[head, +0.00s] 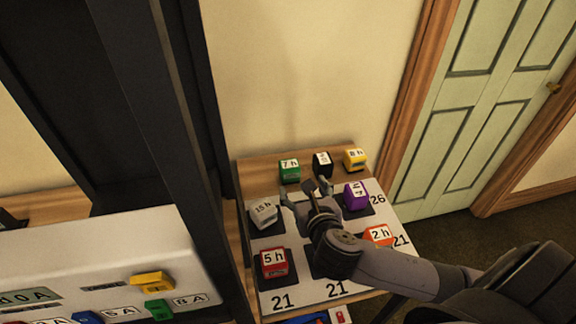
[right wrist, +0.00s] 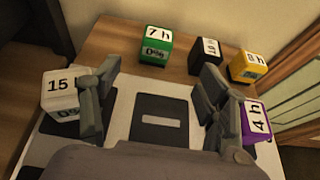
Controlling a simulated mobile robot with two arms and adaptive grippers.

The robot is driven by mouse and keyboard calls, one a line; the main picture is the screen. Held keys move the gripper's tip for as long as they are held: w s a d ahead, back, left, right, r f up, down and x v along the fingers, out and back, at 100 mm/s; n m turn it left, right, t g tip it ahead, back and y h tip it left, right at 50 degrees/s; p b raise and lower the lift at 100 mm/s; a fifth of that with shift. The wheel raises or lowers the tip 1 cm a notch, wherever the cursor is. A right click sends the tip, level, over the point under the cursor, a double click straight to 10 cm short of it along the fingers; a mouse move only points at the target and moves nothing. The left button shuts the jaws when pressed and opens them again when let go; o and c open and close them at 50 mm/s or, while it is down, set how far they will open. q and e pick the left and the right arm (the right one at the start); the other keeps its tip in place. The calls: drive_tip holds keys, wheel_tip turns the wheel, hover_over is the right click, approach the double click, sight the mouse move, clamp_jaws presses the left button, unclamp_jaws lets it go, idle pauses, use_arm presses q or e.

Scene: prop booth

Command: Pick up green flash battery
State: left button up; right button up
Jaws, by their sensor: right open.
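The green flash battery (head: 290,170), labelled 7 h, stands at the back of the small table, off the white board. It also shows in the right wrist view (right wrist: 155,46) with a 0% mark on its front. My right gripper (head: 308,187) is open and empty above the board, in front of the green battery and apart from it. In the right wrist view its two fingers (right wrist: 160,95) are spread wide, with a bare dark pad between them and the green battery beyond. My left gripper is not in view.
A black battery (head: 322,164) and a yellow one (head: 354,159) stand right of the green one. On the board are white (head: 263,213), purple (head: 355,196), red (head: 273,263) and orange (head: 379,235) batteries. A dark upright frame (head: 190,130) stands close on the left.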

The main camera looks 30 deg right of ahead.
approach(290, 166)
drive_tip(key=shift+w+d+f, duration=0.3)
drive_tip(key=shift+w+f, duration=0.15)
drive_tip(key=shift+w, duration=0.15)
drive_tip(key=x, duration=0.4)
drive_tip(key=shift+p, duration=0.3)
drive_tip(key=shift+w+f, duration=0.1)
drive_tip(key=shift+w, duration=0.15)
drive_tip(key=x, duration=0.4)
drive_tip(key=shift+w+p, duration=0.25)
drive_tip(key=shift+p, duration=0.1)
drive_tip(key=shift+w+d+f, duration=0.1)
drive_tip(key=shift+w, duration=0.1)
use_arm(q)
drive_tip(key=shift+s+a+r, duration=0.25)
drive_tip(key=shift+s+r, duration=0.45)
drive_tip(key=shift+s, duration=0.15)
use_arm(e)
drive_tip(key=shift+c, duration=0.2)
drive_tip(key=c, duration=1.5)
